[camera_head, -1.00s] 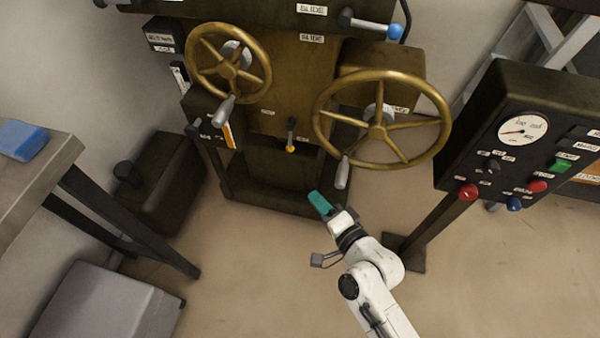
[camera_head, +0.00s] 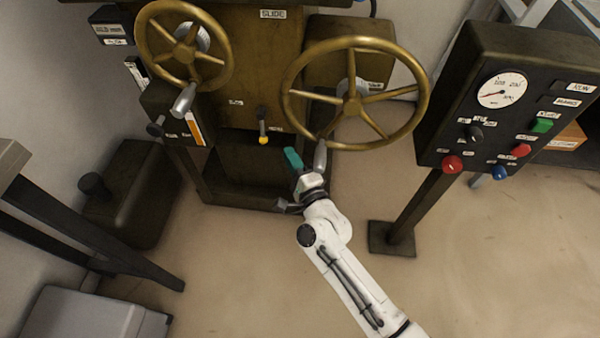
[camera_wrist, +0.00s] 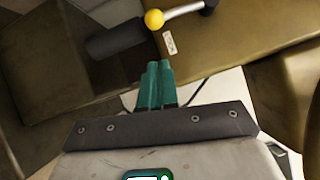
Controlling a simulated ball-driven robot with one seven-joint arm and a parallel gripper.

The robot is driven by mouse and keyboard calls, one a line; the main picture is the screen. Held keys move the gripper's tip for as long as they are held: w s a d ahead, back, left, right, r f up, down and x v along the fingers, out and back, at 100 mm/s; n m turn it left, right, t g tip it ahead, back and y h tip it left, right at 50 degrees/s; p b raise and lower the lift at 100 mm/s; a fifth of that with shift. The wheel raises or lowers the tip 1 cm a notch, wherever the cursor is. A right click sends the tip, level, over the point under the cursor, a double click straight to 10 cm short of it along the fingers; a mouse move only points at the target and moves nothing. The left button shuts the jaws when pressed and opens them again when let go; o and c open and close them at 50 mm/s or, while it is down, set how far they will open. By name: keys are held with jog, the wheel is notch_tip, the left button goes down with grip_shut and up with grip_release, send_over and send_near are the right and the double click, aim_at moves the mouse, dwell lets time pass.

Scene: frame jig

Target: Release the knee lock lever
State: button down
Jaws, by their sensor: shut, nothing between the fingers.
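A short lever with a yellow ball knob (camera_head: 263,140) hangs on the front of the brown machine, between the two brass handwheels. My gripper (camera_head: 292,158) is to the right of and a little below the knob in the head view. Its green fingers (camera_wrist: 158,66) are shut together and empty, apart from the knob.
The right handwheel (camera_head: 352,100) has a grey handle (camera_head: 320,157) hanging close beside my gripper. The left handwheel (camera_head: 184,53) is farther off. A control panel (camera_head: 500,100) with a gauge stands on a post at right. The floor at lower right is clear.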

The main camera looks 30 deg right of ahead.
jog(key=w+a, duration=0.1)
jog(key=w+a+p, duration=0.1)
jog(key=w, duration=0.1)
jog(key=shift+w+a+r, duration=0.1)
jog(key=shift+a+r, duration=0.25)
jog(key=shift+r, duration=0.05)
jog(key=shift+f, duration=0.1)
jog(key=w+a+r+m+t+h+b, duration=0.3)
jog(key=w+a+m+b, duration=0.3)
jog(key=b, duration=0.8)
jog(key=shift+w+a+r+m+h+b, duration=0.3)
jog(key=shift+a+m+h, duration=0.5)
jog(key=shift+a+m, duration=0.8)
jog(key=shift+d, duration=0.1)
